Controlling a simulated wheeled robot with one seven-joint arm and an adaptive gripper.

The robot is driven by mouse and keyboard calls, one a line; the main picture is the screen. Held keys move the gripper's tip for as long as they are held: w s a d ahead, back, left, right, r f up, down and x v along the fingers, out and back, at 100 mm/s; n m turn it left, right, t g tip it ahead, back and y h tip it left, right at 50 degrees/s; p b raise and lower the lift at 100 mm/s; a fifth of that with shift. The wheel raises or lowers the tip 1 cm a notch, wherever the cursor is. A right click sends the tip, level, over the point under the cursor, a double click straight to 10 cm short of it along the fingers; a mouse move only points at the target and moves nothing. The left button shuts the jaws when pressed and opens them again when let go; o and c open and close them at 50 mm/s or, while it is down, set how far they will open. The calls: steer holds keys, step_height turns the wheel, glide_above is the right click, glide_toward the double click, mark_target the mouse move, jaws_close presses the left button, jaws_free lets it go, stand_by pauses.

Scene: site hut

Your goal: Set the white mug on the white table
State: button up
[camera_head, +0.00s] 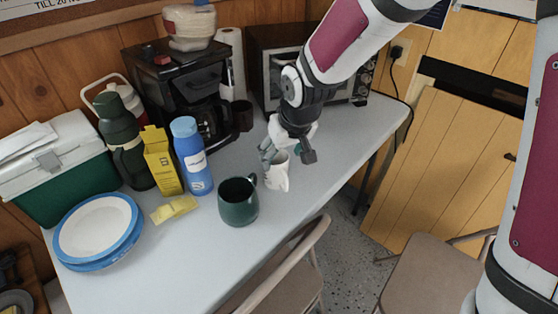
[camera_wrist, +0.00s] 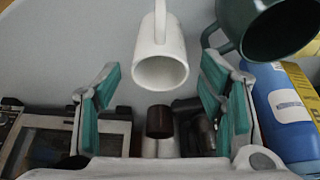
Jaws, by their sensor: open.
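The white mug (camera_head: 278,175) stands upright on the white table (camera_head: 270,243), right of the dark green mug (camera_head: 238,205). My gripper (camera_head: 287,155) is right over the white mug, its fingers spread and partly covering the mug's top. In the wrist view, the white mug (camera_wrist: 161,58) lies between and just beyond the open fingers (camera_wrist: 160,72). Its mouth faces the camera and its handle points away from the gripper. I see no finger closed on it, and cannot tell whether a finger touches it.
A blue bottle (camera_head: 192,158), yellow box (camera_head: 162,162) and yellow packet (camera_head: 174,209) stand or lie left of the mugs. A coffee maker (camera_head: 175,82) and toaster oven (camera_head: 270,60) line the back. Plates (camera_head: 95,227) sit at left. The table's right end is clear.

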steer(key=shift+v, duration=1.8)
steer(key=shift+r, duration=0.1)
steer(key=s+d+r+m+g+h, duration=0.1)
steer(key=s+d+r, duration=0.35)
steer(key=s, duration=0.25)
steer(key=s+d+r+m, duration=0.1)
steer(key=s+d+r, duration=0.2)
steer(key=s+d, duration=0.3)
steer(key=s+d+r+m+g+h, duration=0.1)
steer(key=s+d+r, duration=0.25)
steer(key=s, duration=0.55)
steer(key=s+d+m, duration=0.1)
steer(key=s, duration=0.8)
steer(key=shift+s+d+f+m, duration=0.15)
steer(key=shift+d+m, duration=0.15)
steer(key=shift+d, duration=0.05)
step_height(320, 180, up, 13)
steer(key=t+p, duration=0.2)
steer(key=p, duration=1)
steer(key=shift+d, duration=0.2)
